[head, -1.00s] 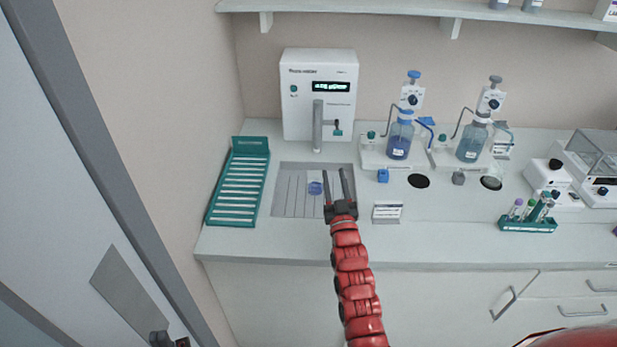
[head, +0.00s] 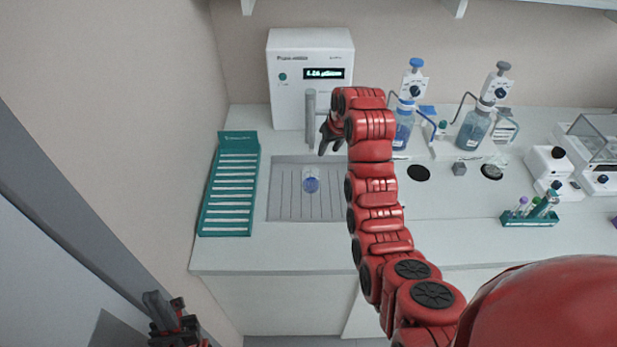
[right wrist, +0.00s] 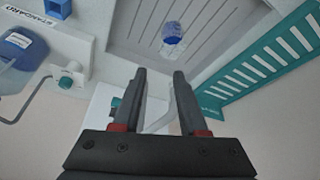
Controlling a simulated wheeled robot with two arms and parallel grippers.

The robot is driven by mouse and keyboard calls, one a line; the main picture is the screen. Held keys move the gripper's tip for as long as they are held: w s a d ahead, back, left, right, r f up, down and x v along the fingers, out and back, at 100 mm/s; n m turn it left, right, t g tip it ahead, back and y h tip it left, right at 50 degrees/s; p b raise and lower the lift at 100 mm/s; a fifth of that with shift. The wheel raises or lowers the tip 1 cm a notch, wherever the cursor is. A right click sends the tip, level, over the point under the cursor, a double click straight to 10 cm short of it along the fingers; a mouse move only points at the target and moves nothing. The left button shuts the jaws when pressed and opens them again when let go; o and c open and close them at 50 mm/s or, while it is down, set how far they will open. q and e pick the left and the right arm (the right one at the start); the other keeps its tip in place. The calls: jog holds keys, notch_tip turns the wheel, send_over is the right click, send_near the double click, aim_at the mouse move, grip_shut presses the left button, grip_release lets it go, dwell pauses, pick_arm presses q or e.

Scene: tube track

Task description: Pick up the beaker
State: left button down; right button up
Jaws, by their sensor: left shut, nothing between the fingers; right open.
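The beaker (head: 311,182) is a small clear vessel with blue in its lower part. It stands on the grey ribbed tray (head: 283,205) in front of the white dispenser. It also shows in the right wrist view (right wrist: 172,38), beyond my fingertips and apart from them. My right gripper (head: 325,142) is open and empty, close to the dispenser's spout and behind the beaker in the head view. Its two fingers (right wrist: 160,75) show spread apart in the wrist view. My left gripper (head: 165,305) is shut and empty at the lower left, away from the counter.
The white dispenser (head: 283,90) with its grey spout (head: 311,115) stands at the back. A teal rack (head: 230,185) lies left of the tray. Blue bottles (head: 474,130) stand to the right, near a tube rack (head: 530,218). Counter in front of the tray is clear.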

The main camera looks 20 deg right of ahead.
notch_tip(320, 180, down, 2)
jog(key=b, duration=0.3)
send_near(311, 181)
jog(key=w+d+f, duration=0.3)
jog(key=w+f, duration=0.2)
jog(key=p+x, duration=0.1)
jog(key=x, duration=0.2)
jog(key=shift+w+d, duration=0.1)
jog(key=shift+x, duration=0.8)
grip_shut()
